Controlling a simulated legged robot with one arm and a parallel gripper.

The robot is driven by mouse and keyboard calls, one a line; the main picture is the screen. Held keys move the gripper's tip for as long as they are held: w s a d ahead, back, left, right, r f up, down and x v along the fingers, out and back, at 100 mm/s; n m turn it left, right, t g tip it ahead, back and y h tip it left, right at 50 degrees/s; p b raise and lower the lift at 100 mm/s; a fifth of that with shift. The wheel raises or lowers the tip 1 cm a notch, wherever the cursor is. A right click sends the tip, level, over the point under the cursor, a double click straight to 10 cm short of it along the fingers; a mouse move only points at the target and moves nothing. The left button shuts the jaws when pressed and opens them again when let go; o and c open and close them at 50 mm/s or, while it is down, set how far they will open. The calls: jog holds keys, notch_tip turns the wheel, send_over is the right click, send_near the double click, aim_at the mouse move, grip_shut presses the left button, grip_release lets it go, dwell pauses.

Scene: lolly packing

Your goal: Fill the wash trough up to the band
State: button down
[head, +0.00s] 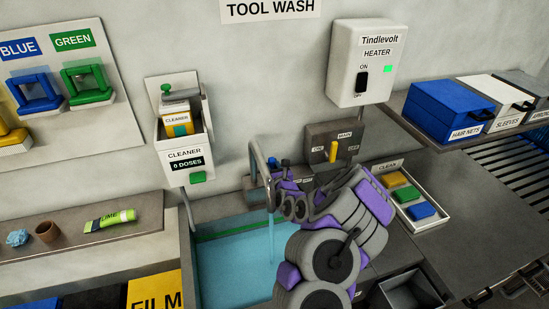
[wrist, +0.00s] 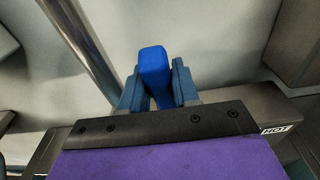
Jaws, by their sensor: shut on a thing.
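The wash trough (head: 235,275) holds blue water and has a green band (head: 220,233) along its far inner wall. The water surface lies close below the band at the back; the right part is hidden by my arm. A thin stream (head: 271,235) falls from the metal spout (head: 255,160) into the trough. In the wrist view my gripper (wrist: 157,90) is shut on a blue tap handle (wrist: 154,65), beside the spout's pipe (wrist: 85,45). A HOT label (wrist: 275,130) shows to its right.
The heater (head: 360,60) shows a green light. The main valve's yellow lever (head: 334,151) stands upright. The cleaner dispenser (head: 185,160) reads 0 doses. A tray of coloured blocks (head: 428,222) is right of my arm; a shelf with a tube (head: 110,220) is left.

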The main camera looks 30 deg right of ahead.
jog(key=p, duration=0.3)
jog(key=shift+a+g, duration=0.2)
jog(key=shift+g, duration=0.1)
jog(key=shift+p, duration=0.55)
jog(key=shift+w+d+r+g+p, duration=0.1)
jog(key=shift+g+p, duration=0.2)
jog(key=shift+p, duration=0.15)
jog(key=shift+w+f+g+p, duration=0.1)
jog(key=shift+f+g+p, duration=0.15)
jog(key=shift+p, duration=0.4)
jog(key=shift+d, duration=0.1)
jog(key=c, duration=0.9)
grip_release()
jog(key=shift+r, duration=0.15)
jog(key=shift+s, duration=0.2)
